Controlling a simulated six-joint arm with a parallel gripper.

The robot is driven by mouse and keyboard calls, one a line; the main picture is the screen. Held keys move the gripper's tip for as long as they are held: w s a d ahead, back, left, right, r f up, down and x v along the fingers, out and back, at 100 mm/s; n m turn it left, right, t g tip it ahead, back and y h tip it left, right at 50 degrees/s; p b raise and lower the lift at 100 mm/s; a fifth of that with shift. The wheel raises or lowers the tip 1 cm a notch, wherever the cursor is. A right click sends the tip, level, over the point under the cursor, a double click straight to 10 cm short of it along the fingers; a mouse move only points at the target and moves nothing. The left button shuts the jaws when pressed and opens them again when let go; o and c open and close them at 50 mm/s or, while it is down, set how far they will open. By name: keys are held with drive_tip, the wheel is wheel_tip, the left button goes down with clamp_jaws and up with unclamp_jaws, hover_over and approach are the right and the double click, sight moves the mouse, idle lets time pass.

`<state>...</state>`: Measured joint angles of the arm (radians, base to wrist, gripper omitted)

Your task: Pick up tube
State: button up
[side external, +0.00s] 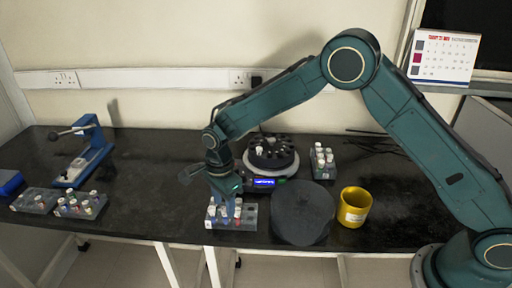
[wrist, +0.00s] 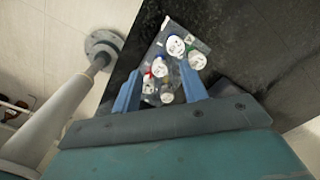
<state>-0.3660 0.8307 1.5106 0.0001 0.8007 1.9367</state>
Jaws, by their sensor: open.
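Several small tubes with white caps stand upright in a grey rack at the front edge of the bench. In the wrist view, one white-capped tube (wrist: 166,97) and others with red, blue and green bands show between or just beyond my fingers. The rack (side external: 249,215) also shows in the wrist view (wrist: 202,47). My gripper (side external: 226,205) points down over the left part of this rack, with its blue fingers among the tubes. In the wrist view the fingers (wrist: 160,88) are apart, on either side of the tubes. I cannot tell whether they touch any tube.
A centrifuge (side external: 271,154) stands behind the rack, its round dark lid (side external: 302,212) to the right. A yellow cup (side external: 354,207) and another tube rack (side external: 322,161) are farther right. Two racks and a blue press (side external: 88,155) stand at left. The bench between is clear.

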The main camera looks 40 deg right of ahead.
drive_tip(key=shift+f, duration=0.75)
clamp_jaws()
